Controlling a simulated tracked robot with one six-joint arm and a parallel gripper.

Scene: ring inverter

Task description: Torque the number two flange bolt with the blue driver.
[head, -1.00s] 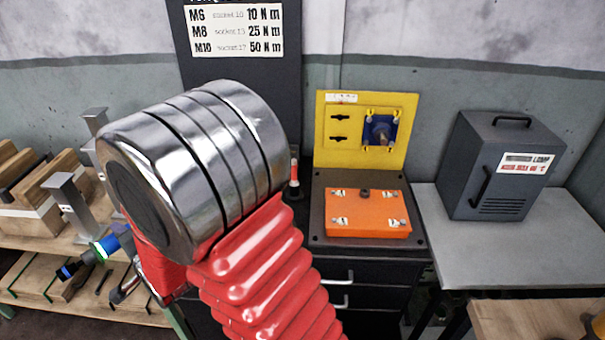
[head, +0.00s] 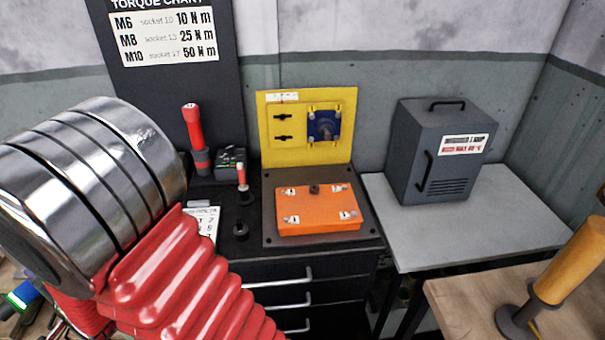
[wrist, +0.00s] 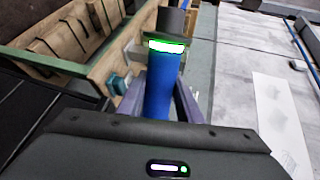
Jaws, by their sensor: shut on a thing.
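My gripper (wrist: 160,108) is shut on the blue driver (wrist: 160,82), which has a glowing green-white band and a dark grey end. The driver also shows at the lower left edge of the head view (head: 22,296), mostly hidden by my arm. The orange flange plate (head: 318,212) lies flat on a dark base on the black cabinet, apart from my gripper. Small bolts with white number tags sit at its corners, and a dark knob stands at its back edge. The tag numbers are too small to read surely, so I cannot tell which bolt is number two.
A yellow panel (head: 281,154) with a blue fixture (head: 323,126) stands behind the plate. A red driver (head: 194,128) and a smaller red-topped tool (head: 242,178) stand to its left. A grey box (head: 440,150) is on the right table. An orange cylinder (head: 568,260) stands at far right.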

